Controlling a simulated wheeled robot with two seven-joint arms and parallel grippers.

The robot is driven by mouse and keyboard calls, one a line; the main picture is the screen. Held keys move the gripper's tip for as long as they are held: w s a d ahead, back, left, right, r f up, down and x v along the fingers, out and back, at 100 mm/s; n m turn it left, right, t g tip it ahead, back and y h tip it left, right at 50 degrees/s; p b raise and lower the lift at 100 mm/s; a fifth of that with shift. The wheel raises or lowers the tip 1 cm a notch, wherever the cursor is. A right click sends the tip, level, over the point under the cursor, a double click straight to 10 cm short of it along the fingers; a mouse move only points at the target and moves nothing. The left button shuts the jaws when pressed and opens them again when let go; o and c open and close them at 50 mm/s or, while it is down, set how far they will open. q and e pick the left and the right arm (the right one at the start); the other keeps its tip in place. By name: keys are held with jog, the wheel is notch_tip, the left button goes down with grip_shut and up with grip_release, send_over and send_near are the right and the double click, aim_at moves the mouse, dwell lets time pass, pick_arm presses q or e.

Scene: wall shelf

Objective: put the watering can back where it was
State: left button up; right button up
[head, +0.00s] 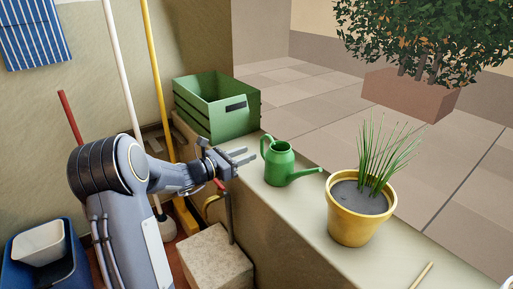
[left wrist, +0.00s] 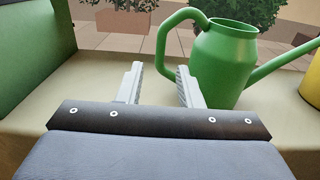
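The green watering can (head: 279,165) stands upright on the ledge, between the green crate and the yellow pot, its spout pointing right toward the pot. In the left wrist view the watering can (left wrist: 224,62) is just ahead and to the right, its handle arching left above the gap between my fingers. My left gripper (head: 245,156) is open and empty, left of the can and apart from it in the head view. Its two fingers also show in the left wrist view (left wrist: 158,86). My right gripper is not in view.
A green slatted crate (head: 233,123) stands at the ledge's far end. A yellow pot (head: 352,226) with a grassy plant stands right of the can. A thin stick (head: 421,275) lies nearer on the ledge (head: 290,219). Poles lean on the left wall; a pale block is below.

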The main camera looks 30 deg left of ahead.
pick_arm(q)
jog(key=v, duration=0.5)
jog(key=s+d+r+m+g+h, duration=0.2)
jog(key=s+d+m+g, duration=0.2)
jog(key=s+d+m, duration=0.45)
jog(key=s+d+r+m+g+h, duration=0.2)
jog(key=s+d+m+g, duration=0.3)
jog(key=d, duration=0.6)
jog(key=s+d+f+m+g+y, duration=0.1)
jog(key=s+f+m+y, duration=0.2)
jog(key=s+m, duration=0.4)
jog(key=s+d+f+m+g+y, duration=0.1)
jog(key=s+d+f+m+y, duration=0.1)
jog(key=s+m, duration=0.6)
notch_tip(320, 180, down, 2)
jog(key=shift+s+f+m+y+p, duration=0.15)
jog(key=shift+m+y+p, duration=0.25)
jog(key=shift+m+y, duration=0.45)
